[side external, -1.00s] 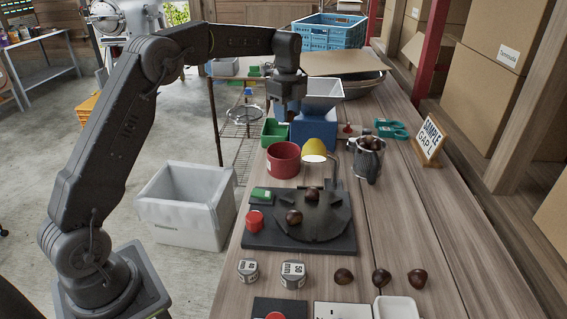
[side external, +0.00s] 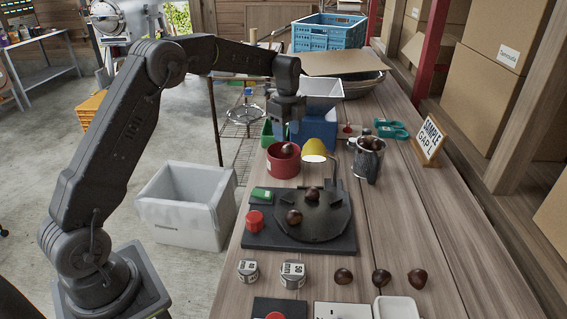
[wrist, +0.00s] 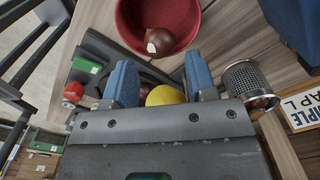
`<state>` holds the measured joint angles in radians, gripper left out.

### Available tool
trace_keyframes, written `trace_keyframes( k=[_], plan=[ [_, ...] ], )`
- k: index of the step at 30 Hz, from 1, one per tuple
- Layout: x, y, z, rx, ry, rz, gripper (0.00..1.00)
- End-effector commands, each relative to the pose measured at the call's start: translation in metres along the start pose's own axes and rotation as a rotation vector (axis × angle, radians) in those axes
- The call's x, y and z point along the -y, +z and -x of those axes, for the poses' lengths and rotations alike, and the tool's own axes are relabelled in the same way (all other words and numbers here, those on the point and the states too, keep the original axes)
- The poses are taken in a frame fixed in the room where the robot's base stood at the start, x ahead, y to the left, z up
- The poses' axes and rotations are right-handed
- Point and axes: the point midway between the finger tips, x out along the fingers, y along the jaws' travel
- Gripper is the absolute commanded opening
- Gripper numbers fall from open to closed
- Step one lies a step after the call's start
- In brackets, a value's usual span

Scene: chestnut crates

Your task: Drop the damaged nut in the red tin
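The damaged nut (wrist: 168,40) is a brown chestnut with a pale patch. In the wrist view it shows inside the red tin's (wrist: 126,30) round opening, beyond my fingertips. In the side view the nut (side external: 287,149) shows at the mouth of the red tin (side external: 283,167). I cannot tell whether it rests on the bottom or is still falling. My gripper (wrist: 160,60) is open, its two blue fingers apart with nothing between them. In the side view my gripper (side external: 287,130) is just above the tin, its fingertips partly hard to make out.
A black turntable (side external: 325,222) holds two chestnuts in front of the tin, with a yellow lamp (side external: 318,150) beside it. A metal mug (side external: 369,160) stands to the right, a blue hopper stand (side external: 316,132) behind. Three chestnuts lie in a row at the front right.

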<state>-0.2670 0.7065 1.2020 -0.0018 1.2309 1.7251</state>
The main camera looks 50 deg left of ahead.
Motion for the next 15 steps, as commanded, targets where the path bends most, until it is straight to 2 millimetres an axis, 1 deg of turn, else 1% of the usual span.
trace_keyframes(
  k=[1,6,12,15],
  plan=[
    [0.0000,0.0000,0.0001,0.000,0.000,0.000,0.56],
    [0.0000,0.0000,0.0002,0.000,0.000,0.000,0.71],
    [0.0000,0.0000,0.0004,0.000,0.000,0.000,0.71],
    [0.0003,0.0001,0.0048,0.000,-0.001,0.000,0.71]
  ],
)
